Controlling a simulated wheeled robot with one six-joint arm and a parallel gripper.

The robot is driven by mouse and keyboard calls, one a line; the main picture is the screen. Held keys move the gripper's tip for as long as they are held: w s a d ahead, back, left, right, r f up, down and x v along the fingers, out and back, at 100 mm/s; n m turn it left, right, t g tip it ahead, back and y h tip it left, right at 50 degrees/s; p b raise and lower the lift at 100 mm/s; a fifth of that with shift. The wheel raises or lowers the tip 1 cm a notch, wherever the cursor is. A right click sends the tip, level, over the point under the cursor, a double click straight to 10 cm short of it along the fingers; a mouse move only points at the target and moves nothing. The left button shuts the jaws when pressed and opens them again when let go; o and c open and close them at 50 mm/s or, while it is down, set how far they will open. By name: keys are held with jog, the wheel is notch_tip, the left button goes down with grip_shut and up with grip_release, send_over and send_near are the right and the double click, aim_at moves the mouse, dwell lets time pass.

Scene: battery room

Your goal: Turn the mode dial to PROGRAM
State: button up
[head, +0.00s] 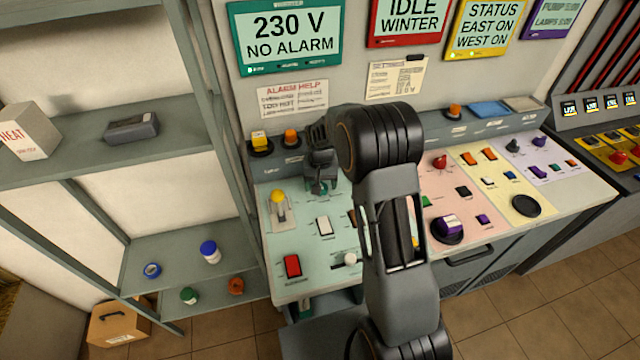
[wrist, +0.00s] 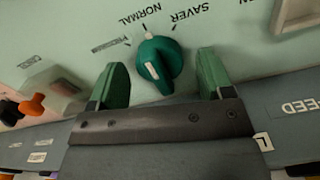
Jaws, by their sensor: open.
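The mode dial (wrist: 158,62) is a dark teal knob on the pale green panel in the wrist view. Printed labels NORMAL, SAVER and a partly readable PROGRAM ring its far side, with PROGRAM at the left. A pale mark at the knob's far end is towards NORMAL. My gripper (wrist: 160,74) is open, its two green fingers apart on either side of the dial in the picture. I cannot tell whether they touch the knob or how deep they reach. In the head view my gripper (head: 320,172) is over the back of the green panel and mostly hides the dial.
Near my gripper on the console are a yellow-topped lever (head: 278,197), a white rocker (head: 324,226), a red switch (head: 292,266) and an orange beacon (head: 291,137). A grey shelf (head: 222,150) stands close on the left. Wall displays hang behind.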

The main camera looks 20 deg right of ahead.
jog(key=shift+f, duration=0.35)
jog(key=c, duration=0.9)
jog(key=shift+c, duration=0.2)
jog(key=n+b, duration=0.1)
jog(key=n, duration=0.3)
jog(key=shift+b, duration=0.4)
jog(key=shift+n+b, duration=0.55)
jog(key=shift+n, duration=1.85)
